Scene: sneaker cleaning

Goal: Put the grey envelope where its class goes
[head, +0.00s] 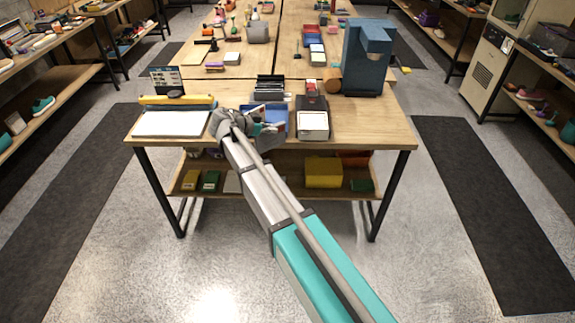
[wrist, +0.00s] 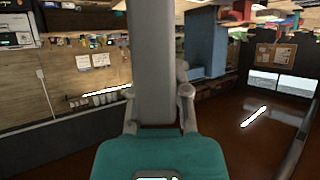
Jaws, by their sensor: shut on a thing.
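My gripper (head: 238,124) is above the front of the near wooden table, in front of the blue tray (head: 287,109). In the wrist view its two grey fingers (wrist: 158,98) are shut on the sides of a long, plain grey piece, which I take as the grey envelope (wrist: 152,50). The envelope stretches from the fingers to the top edge of that view. In the head view I cannot clearly tell the envelope from my grey gripper. My gripper and arm hide part of the blue tray and the table edge.
The near table (head: 380,123) also bears a dark tray (head: 313,103) with a pale stack, a white sheet (head: 170,123), a sign card (head: 166,79), a black slotted rack (head: 270,88) and a tall blue machine (head: 366,60). A lower shelf holds a yellow box (head: 323,172).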

